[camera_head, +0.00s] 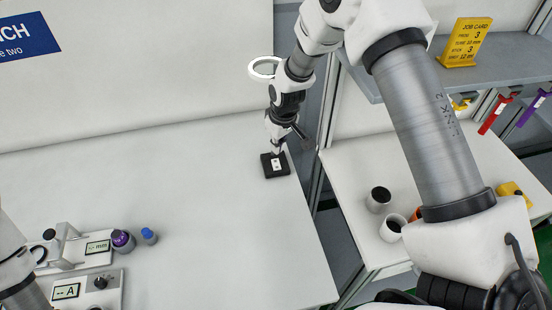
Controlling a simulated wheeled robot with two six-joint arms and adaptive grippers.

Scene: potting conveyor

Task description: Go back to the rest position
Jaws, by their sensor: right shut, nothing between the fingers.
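My right arm reaches in from the right across the picture. Its gripper (277,151) points down, shut and empty, just over a small black square block (267,168) near the right edge of the white bench. A small white piece (276,163) with dark marks shows on the block, below the fingertips; whether the tips touch it I cannot tell. Part of my left arm shows at the lower left edge; its gripper is out of view.
A white ring (253,69) is beside my right forearm. Measuring devices (88,290), a purple-topped item (122,240) and a blue-capped item (149,236) stand lower left. Cups (378,200) stand on a side table (352,165) under a grey shelf (500,62). The bench middle is clear.

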